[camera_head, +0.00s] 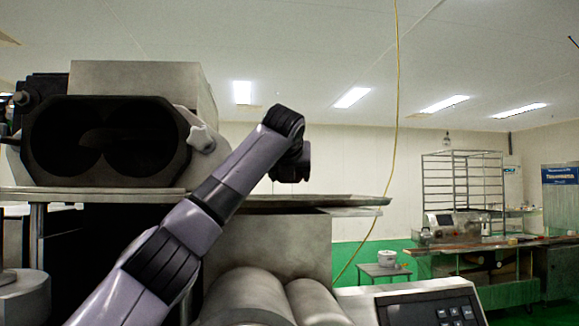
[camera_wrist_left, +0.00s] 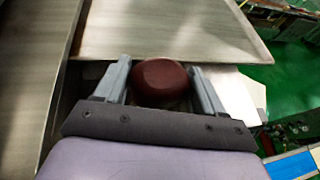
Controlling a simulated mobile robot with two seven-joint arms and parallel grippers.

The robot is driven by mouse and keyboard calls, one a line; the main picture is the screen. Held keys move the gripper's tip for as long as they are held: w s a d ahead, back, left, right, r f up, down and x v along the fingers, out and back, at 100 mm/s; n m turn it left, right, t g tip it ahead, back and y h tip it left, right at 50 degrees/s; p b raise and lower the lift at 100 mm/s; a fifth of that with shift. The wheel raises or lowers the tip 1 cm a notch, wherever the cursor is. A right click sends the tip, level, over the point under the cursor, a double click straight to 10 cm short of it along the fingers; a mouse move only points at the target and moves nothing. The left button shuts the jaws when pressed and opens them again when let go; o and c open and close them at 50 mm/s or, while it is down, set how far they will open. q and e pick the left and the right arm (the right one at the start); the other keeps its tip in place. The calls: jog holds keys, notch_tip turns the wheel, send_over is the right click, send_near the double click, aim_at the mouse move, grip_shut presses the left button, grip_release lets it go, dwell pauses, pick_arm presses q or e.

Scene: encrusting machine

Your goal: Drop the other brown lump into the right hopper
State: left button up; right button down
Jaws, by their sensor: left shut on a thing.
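My left gripper (camera_wrist_left: 162,88) is shut on a brown lump (camera_wrist_left: 160,80) in the left wrist view. The lump is dark, rounded and smooth, between the two grey fingers. Steel plates lie around and beyond it in that view. In the head view my left arm rises from the lower left to the middle; its dark wrist end (camera_head: 291,164) is above a flat steel tray (camera_head: 330,201). The fingers and lump cannot be made out there. A dark housing with two round hollows (camera_head: 105,140) is at the left; I cannot tell which part is the right hopper. My right gripper is not in view.
Steel rollers (camera_head: 250,297) and a control panel (camera_head: 430,308) are at the front of the machine. A yellow cable (camera_head: 397,90) hangs right of the arm. A rack (camera_head: 462,180) and a work table (camera_head: 500,245) stand far right on green floor.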

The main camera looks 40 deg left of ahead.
pick_arm(q)
jog(key=shift+f, duration=0.1)
jog(key=o, duration=1.2)
jog(key=shift+c, duration=0.2)
jog(key=b+v, duration=0.2)
jog(key=v, duration=0.5)
jog(key=shift+s+d+f, duration=0.1)
jog(key=shift+d, duration=0.05)
